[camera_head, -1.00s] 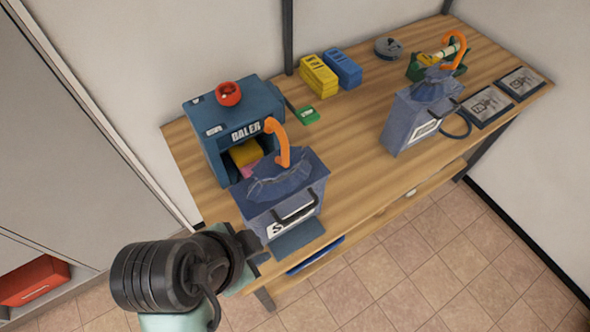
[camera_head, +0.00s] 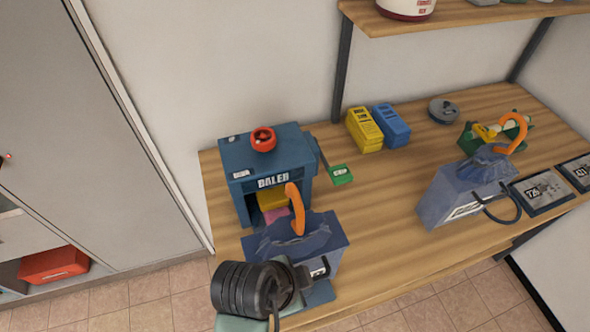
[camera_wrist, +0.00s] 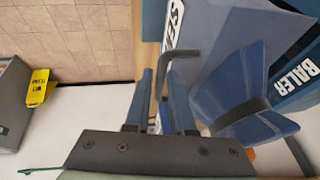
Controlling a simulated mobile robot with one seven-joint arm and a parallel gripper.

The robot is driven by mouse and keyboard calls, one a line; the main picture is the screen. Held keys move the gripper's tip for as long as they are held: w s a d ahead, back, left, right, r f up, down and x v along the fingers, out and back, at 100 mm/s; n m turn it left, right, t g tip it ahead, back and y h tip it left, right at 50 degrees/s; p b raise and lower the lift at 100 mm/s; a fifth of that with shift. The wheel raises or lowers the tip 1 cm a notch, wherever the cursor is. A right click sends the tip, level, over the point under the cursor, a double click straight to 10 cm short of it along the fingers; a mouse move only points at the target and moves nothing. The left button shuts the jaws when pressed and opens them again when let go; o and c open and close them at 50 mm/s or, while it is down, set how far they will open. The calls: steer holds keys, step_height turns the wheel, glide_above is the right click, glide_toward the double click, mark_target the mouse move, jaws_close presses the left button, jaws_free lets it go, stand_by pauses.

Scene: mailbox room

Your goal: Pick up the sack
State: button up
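A blue-grey sack (camera_head: 325,240) with a dark handle and an orange hook (camera_head: 295,208) on top stands at the table's front edge, before the baler (camera_head: 265,170). My gripper (camera_head: 308,277) is at its front, by the handle. In the wrist view, the two fingers of my gripper (camera_wrist: 160,85) are apart, and the bent dark handle (camera_wrist: 182,53) shows between and beyond them. I cannot tell whether they touch it. The sack (camera_wrist: 220,45) shows behind, its label partly cut off. A second similar sack (camera_head: 455,195) stands to the right.
Yellow (camera_head: 365,130) and blue (camera_head: 391,126) boxes stand at the back of the wooden table (camera_head: 370,220). A green tag (camera_head: 341,175) lies beside the baler. A shelf (camera_head: 450,18) overhangs at the top. The table between the two sacks is clear.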

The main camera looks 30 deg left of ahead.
steer(key=p+x, duration=0.1)
steer(key=x, duration=0.3)
steer(key=shift+w+f, duration=0.25)
steer(key=shift+w, duration=0.05)
steer(key=shift+c, duration=0.2)
jaws_close()
steer(key=shift+r, duration=0.1)
stand_by(0.9)
